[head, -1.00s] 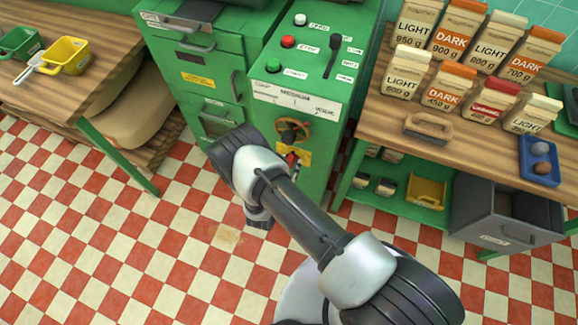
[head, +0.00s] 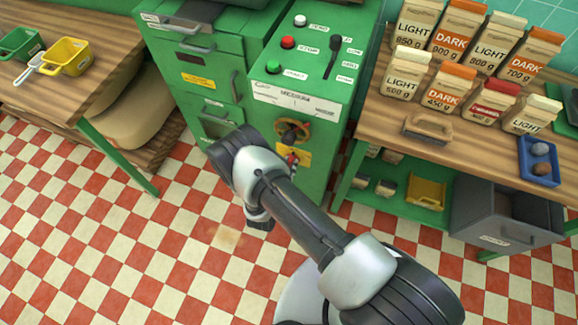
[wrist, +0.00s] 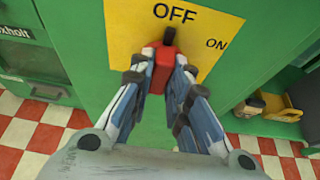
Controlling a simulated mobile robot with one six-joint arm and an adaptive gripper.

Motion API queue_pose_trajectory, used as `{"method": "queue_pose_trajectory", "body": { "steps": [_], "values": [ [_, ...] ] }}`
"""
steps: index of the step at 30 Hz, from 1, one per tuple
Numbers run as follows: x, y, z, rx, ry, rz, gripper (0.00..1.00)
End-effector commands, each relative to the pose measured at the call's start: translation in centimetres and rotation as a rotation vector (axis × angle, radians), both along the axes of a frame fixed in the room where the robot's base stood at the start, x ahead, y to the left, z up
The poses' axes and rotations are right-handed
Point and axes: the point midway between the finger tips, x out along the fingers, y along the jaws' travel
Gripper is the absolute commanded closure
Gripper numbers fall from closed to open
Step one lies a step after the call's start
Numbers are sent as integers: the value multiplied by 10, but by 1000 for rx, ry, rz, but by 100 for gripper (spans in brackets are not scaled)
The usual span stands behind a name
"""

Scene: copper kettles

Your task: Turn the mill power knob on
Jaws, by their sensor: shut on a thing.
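The mill power knob (wrist: 163,62) is red with a black tip. It sits on a yellow plate (wrist: 125,25) marked OFF at the top and ON to the right. The black tip points up at OFF. My gripper (wrist: 164,78) is shut on the knob, with one finger on each side in the wrist view. In the head view the yellow plate (head: 302,160) is on the front of the green machine, and my arm covers part of it.
The machine top has white, red and green buttons and a black lever (head: 333,58). A wooden bench (head: 385,120) with bags stands to the right. The checked floor (head: 150,250) at left is clear.

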Motion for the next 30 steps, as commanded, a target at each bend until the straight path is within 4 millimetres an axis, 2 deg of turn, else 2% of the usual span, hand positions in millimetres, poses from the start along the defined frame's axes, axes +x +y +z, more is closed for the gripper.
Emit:
{"method": "queue_pose_trajectory", "body": {
  "steps": [11,30],
  "values": [
    [-1,-3,0,182,-64,-1,100],
    [-3,-8,-5,732,-265,0,100]
  ]
}}
